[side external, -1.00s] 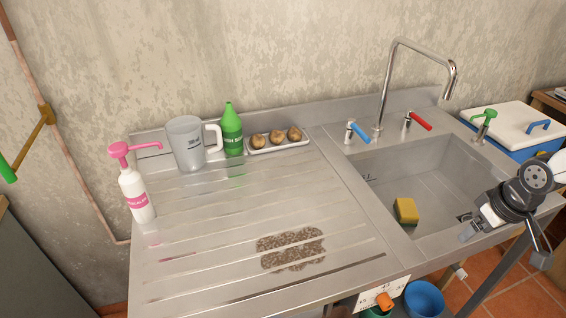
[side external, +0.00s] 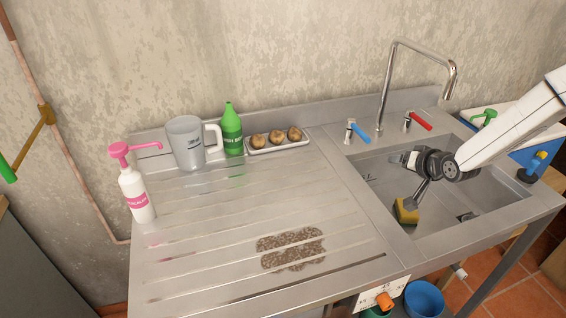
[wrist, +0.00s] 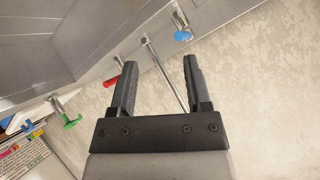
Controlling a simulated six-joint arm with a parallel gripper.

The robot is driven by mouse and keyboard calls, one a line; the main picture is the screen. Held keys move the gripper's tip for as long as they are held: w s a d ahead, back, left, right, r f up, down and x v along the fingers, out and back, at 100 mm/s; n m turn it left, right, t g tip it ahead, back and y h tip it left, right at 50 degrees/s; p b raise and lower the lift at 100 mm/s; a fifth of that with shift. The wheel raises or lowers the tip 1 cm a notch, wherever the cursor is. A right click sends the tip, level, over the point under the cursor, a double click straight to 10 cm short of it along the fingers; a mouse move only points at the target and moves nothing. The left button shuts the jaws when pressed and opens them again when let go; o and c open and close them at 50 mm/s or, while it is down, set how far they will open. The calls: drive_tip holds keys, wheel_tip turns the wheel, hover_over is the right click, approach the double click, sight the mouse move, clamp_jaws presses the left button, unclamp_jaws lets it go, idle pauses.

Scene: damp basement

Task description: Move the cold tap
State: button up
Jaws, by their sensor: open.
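The cold tap (side external: 358,131), with a blue lever, stands on the sink's back deck, left of the curved spout. Its blue lever (wrist: 182,36) shows near the top of the wrist view, beyond the fingertips. My gripper (side external: 395,157) is over the sink basin, to the right of and nearer the camera than the cold tap. In the wrist view, my gripper (wrist: 160,62) has its two dark fingers apart with nothing between them. It is apart from the tap.
The tall spout (side external: 387,85) and the red-lever tap (side external: 417,122) stand right of the cold tap. A green-lever tap (side external: 484,117) is further right. A yellow sponge (side external: 404,212) lies in the basin. The drainer, potato tray (side external: 279,147), green bottle (side external: 231,132) and jug (side external: 186,145) are left.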

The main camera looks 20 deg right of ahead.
sight(370, 143)
drive_tip(key=shift+w+d+f+m+t, duration=0.1)
drive_tip(key=shift+w+f+m+t, duration=0.65)
drive_tip(key=shift+w+t, duration=0.6)
drive_tip(key=shift+w+f+m+t, duration=0.6)
drive_tip(key=shift+w+m+t, duration=0.35)
drive_tip(key=shift+w, duration=0.85)
drive_tip(key=shift+w+d+f+m+t, duration=0.1)
drive_tip(key=shift+w+f+m+t, duration=0.65)
drive_tip(key=shift+w+t, duration=0.65)
drive_tip(key=shift+w+r, duration=0.1)
drive_tip(key=shift+w, duration=0.2)
drive_tip(key=shift+w+a, duration=0.1)
drive_tip(key=shift+w, duration=3.6)
drive_tip(key=shift+c, duration=0.3)
clamp_jaws()
